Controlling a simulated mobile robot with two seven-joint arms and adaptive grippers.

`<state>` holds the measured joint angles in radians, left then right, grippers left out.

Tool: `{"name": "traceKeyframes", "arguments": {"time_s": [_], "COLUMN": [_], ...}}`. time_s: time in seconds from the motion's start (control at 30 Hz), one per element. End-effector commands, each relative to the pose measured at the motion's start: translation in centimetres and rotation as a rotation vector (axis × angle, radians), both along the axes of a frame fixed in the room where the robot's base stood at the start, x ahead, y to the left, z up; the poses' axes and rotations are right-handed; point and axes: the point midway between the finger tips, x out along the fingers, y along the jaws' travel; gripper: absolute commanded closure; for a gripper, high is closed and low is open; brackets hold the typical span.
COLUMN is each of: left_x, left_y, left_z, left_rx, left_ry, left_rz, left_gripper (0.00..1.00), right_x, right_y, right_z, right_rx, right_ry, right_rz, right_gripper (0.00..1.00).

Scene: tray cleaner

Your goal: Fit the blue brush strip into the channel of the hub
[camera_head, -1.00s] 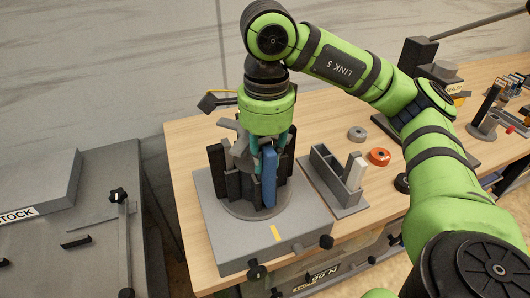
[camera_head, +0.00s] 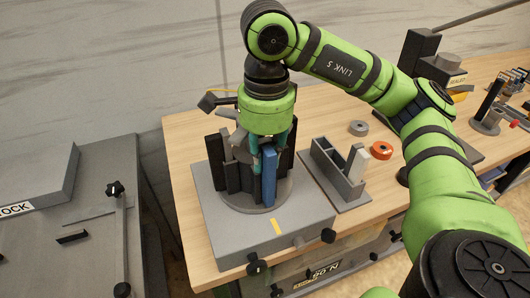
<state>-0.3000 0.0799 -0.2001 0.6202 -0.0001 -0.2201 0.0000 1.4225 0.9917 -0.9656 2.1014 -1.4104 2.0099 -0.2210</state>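The blue brush strip (camera_head: 269,180) stands upright at the front of the hub (camera_head: 232,178), a round grey base with several dark upright strips around it. My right gripper (camera_head: 269,150) points down over the hub. Its teal fingers sit on both sides of the strip's top and look shut on it. The strip's lower end is close to the front of the hub's round base. I cannot tell whether it is inside a channel or just in front of one. My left gripper is not in view.
The hub stands on a grey block (camera_head: 235,235) with black knobs on the wooden table (camera_head: 185,150). A grey holder (camera_head: 327,165) with a white piece (camera_head: 356,165) is on its right. An orange ring (camera_head: 381,150) and a grey ring (camera_head: 358,128) lie behind.

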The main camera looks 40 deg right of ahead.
Motion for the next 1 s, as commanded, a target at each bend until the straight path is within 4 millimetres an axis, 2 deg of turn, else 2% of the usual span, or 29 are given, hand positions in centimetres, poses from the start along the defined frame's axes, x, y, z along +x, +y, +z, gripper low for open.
{"name": "traceKeyframes", "arguments": {"time_s": [0.07,0.57,1.0], "left_x": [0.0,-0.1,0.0], "left_y": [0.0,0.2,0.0], "left_z": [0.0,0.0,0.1], "left_rx": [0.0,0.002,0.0], "left_ry": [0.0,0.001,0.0], "left_rz": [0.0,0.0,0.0], "left_gripper": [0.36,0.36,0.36], "right_x": [-0.1,0.1,-0.1], "right_y": [0.0,0.0,0.0], "right_z": [-0.1,0.5,6.4], "right_rx": [-0.001,-0.001,0.0], "right_ry": [0.005,-0.001,-0.008], "right_rz": [0.001,-0.003,-0.003], "right_gripper": [0.51,0.51,0.51]}}
